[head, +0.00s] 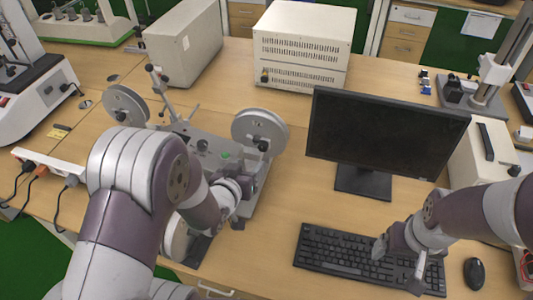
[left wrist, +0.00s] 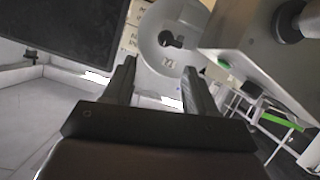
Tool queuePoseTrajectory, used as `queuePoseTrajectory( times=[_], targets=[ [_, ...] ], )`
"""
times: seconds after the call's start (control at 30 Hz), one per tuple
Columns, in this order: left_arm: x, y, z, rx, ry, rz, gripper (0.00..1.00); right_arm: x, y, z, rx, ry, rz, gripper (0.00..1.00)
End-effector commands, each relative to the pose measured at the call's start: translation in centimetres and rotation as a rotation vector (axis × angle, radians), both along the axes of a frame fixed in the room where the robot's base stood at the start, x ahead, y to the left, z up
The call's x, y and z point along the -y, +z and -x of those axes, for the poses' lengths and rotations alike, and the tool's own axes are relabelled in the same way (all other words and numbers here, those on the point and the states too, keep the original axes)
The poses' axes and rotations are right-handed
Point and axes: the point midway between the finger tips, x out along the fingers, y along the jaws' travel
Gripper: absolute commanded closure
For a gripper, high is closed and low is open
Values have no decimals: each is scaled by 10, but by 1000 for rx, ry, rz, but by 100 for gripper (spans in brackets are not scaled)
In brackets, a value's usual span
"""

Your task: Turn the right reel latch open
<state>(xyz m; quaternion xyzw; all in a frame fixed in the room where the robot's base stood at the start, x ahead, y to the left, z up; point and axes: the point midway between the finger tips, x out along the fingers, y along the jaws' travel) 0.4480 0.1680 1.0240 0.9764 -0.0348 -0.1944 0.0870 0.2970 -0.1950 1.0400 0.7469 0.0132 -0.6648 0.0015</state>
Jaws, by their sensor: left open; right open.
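The right reel (head: 260,130) is a pale grey disc on the right side of the tabletop machine (head: 205,145). Its small dark latch (head: 263,145) sits near the disc's middle. In the left wrist view the reel (left wrist: 151,48) and black latch (left wrist: 171,40) show beyond the fingertips. My left gripper (left wrist: 158,78) is open and empty, its fingers apart from the latch. In the head view its fingers are mostly hidden by my left arm, close to the right reel. My right gripper (head: 399,262) is open above the keyboard.
A left reel (head: 126,104) stands on the machine's other side. A black monitor (head: 385,130) stands right of the right reel. The keyboard (head: 330,250) and mouse (head: 474,273) lie in front. A white vented box (head: 303,45) stands behind. Bare table lies between reel and monitor.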

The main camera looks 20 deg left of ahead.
Motion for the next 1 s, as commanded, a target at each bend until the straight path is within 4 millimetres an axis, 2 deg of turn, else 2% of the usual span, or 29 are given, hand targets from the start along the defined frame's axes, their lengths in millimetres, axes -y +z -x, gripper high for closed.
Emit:
queuePoseTrajectory(
  times=[0.3, 0.43, 0.6, 0.9, 0.97, 1.0],
  targets=[
    [9, -31, -71, -6, -1, -1, 43, 0, 0, 0, 1, 0, 0, 15],
    [11, -39, -93, -5, -1, -1, 43, 0, 1, 0, 0, 0, 0, 15],
    [12, -44, -105, -5, 0, -1, 43, 0, 1, 0, 0, 0, 0, 15],
    [12, -45, -108, -5, 0, -1, 43, 0, 1, 0, 0, 0, 0, 15],
    [12, -45, -108, -5, 0, -1, 59, 0, 1, 0, 0, 0, 0, 15],
    [12, -45, -108, -5, 0, -1, 72, 0, 1, 0, 0, 0, 0, 15]
  ],
)
